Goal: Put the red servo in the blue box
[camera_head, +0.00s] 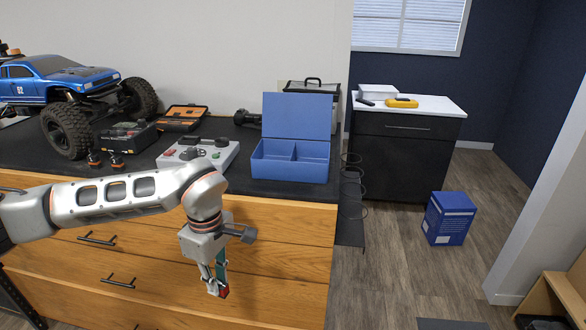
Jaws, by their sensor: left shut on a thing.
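My left gripper (217,288) points down in front of the wooden drawers, below the counter's front edge. It is shut on the red servo (224,292), a small red piece showing at the fingertips; the fingers hide part of it. The blue box (290,173) stands on the dark counter top, up and to the right of the gripper. Its lid is raised, and a divider splits the inside into compartments. My right gripper is not in view.
A white device (229,154) sits left of the box, with a black charger (128,136), an orange-black case (182,116) and a blue crawler (62,80) further left. A closed blue carton (449,218) stands on the floor. A black cabinet (405,150) is behind.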

